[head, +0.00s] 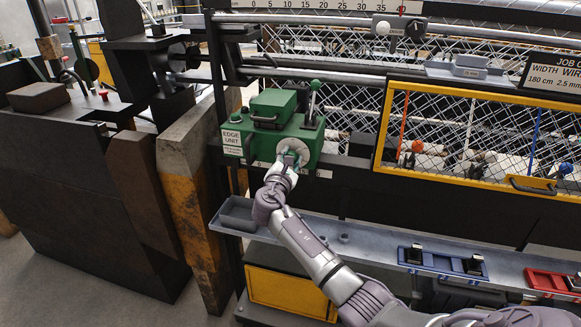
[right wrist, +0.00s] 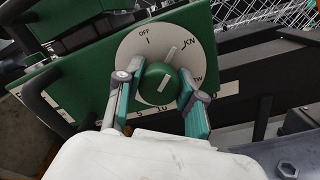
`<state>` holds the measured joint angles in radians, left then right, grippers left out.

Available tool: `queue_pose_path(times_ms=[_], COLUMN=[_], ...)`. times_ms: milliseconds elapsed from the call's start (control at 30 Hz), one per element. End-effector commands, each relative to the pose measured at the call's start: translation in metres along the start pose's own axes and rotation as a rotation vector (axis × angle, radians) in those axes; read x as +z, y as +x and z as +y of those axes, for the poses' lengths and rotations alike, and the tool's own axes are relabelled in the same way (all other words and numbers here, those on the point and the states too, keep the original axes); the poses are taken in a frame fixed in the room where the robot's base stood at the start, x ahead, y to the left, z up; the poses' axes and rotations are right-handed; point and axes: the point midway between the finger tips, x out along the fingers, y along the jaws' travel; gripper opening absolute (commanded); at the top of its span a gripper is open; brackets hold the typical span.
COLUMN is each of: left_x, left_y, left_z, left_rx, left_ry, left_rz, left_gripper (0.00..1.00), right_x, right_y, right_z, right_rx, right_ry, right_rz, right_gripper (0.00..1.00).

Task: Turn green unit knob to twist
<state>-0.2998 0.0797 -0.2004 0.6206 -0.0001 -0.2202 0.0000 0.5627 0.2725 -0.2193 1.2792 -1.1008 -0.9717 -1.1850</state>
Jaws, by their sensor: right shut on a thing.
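The green edge unit (head: 297,133) is mounted on the machine frame, with a label reading EDGE UNIT on its left. Its round white dial (right wrist: 135,47) shows OFF, KN and a partly hidden mark ending in W. The green knob (right wrist: 157,88) sits in the middle of the dial. A pale pointer above it aims up and right, between OFF and KN. My right gripper (right wrist: 155,80) is shut on the knob, one finger on each side. In the head view, my right gripper (head: 289,160) covers most of the dial. My left gripper is not in view.
A lever with a green ball (head: 315,86) stands on the unit's right. A yellow-framed mesh guard (head: 379,134) is to the right. A grey tray rail (head: 372,238) runs below, carrying a blue holder (head: 442,262) and a red holder (head: 553,283). Dark machinery stands left.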

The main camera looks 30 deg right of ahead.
Motion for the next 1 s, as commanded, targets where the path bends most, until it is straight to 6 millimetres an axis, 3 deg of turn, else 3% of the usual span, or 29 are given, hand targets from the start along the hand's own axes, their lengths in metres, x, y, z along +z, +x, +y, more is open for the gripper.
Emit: queue_pose_path(times_ms=[33,1000], left_x=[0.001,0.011], left_y=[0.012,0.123], left_z=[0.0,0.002], left_rx=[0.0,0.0], left_ry=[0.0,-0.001], left_rz=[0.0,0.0], left_gripper=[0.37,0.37], right_x=[-0.005,-0.005], right_y=[0.0,0.0], right_z=[-0.003,-0.004], right_rx=[0.0,-0.006], right_ry=[0.047,0.962], right_rz=[-0.002,-0.037], right_gripper=[0.03,0.03])
